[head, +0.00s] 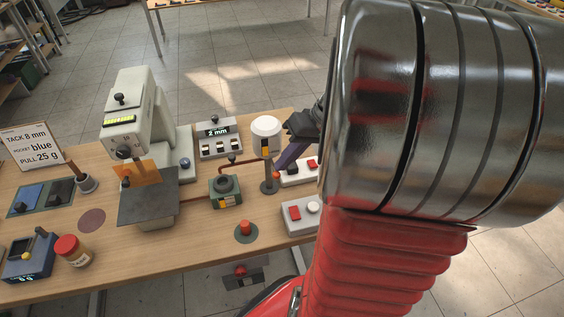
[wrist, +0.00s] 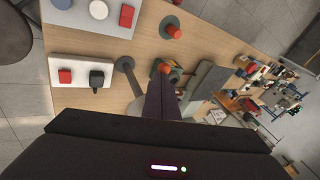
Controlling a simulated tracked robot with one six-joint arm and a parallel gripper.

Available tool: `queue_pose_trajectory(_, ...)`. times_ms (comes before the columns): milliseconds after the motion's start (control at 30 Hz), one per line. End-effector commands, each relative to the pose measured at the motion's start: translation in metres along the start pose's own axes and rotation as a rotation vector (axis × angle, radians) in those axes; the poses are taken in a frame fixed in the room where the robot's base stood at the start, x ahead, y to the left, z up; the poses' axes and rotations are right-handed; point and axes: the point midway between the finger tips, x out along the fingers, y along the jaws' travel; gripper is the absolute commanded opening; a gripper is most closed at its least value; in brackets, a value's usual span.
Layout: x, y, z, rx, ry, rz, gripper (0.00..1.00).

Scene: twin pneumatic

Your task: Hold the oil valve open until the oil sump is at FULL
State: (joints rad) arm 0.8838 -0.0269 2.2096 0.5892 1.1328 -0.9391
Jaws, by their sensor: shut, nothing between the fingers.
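The oil reservoir (head: 266,126), a white cylinder with a yellow window, stands on a grey post at the bench's right. A copper pipe (head: 240,159) runs left from it. A small red knob (head: 276,175) sits low beside the post; a red knob also shows at the fingertips in the wrist view (wrist: 164,68). I take it for the oil valve. The green box with a round dark top (head: 226,189) looks like the sump; its small coloured front is too small to read. My gripper (head: 279,170) is shut and empty, purple fingers pointing down at the knob; contact cannot be told.
White switch boxes (head: 301,215) with red buttons stand near the bench's right edge. A red mushroom button (head: 245,228) is at the front. A cream machine (head: 127,110) and a "2 mm" panel (head: 219,140) stand behind. My arm hides the far right.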

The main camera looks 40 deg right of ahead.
Motion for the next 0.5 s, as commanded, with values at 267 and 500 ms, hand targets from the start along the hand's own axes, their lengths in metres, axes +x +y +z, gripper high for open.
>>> queue_pose_trajectory(267,-0.002,0.001,-0.001,-0.001,-0.001,0.0,0.0)
queue_pose_trajectory(500,-0.02,0.011,-0.006,-0.003,-0.001,0.0,0.0)
